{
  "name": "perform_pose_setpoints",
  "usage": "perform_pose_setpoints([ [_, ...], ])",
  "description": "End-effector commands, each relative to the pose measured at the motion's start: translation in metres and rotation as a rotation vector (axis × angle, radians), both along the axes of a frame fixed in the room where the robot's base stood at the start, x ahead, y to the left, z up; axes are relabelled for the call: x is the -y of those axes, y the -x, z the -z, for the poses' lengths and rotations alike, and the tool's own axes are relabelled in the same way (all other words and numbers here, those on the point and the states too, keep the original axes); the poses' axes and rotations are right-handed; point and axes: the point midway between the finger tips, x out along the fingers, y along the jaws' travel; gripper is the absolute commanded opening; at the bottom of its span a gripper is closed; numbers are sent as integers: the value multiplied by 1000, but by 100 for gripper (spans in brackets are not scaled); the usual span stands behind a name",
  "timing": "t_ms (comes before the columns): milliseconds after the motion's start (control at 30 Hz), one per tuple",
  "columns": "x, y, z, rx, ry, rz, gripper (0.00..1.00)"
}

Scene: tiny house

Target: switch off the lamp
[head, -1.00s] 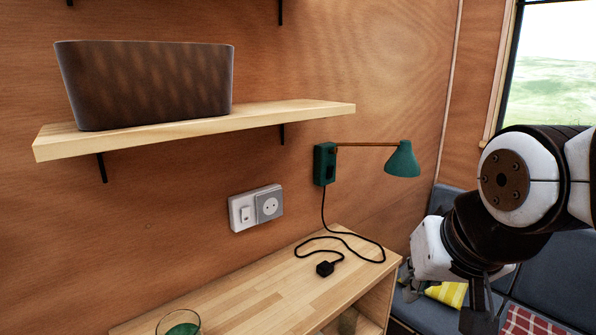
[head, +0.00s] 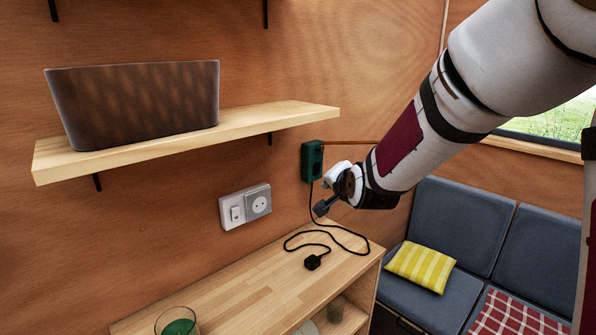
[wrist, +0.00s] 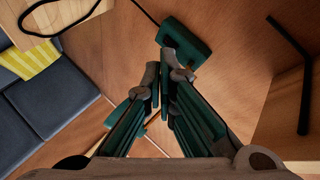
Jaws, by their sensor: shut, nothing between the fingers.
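The lamp's green wall box (head: 313,161) is fixed to the wooden wall right of the shelf. A thin brass arm (head: 349,142) runs right from it; the shade is hidden behind my arm. A black cord hangs from the box to a black plug (head: 312,262) lying loose on the cabinet top. My gripper (head: 320,209) is shut and empty, just below and right of the box in the head view. In the wrist view the box (wrist: 186,42) is just beyond my fingertips (wrist: 165,72). I cannot tell whether they touch, nor whether the lamp is lit.
A wall switch and socket plate (head: 245,206) sits left of the box. A shelf (head: 260,116) with a dark planter (head: 140,103) is above left. A glass (head: 177,323) stands on the wooden cabinet (head: 230,300). A grey sofa (head: 462,222) with a yellow cushion (head: 421,267) is at right.

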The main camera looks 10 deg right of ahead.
Motion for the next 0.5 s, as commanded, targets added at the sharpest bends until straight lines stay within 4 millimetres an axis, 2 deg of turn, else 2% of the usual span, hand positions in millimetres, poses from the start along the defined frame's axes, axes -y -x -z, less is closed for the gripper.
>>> perform_pose_setpoints([
  [200, 2, -37, 15, 139, -196, 99, 0],
  [333, 6, -52, 26, 227, -315, 155, 0],
  [500, 14, -62, 44, 344, -470, 221, 0],
])
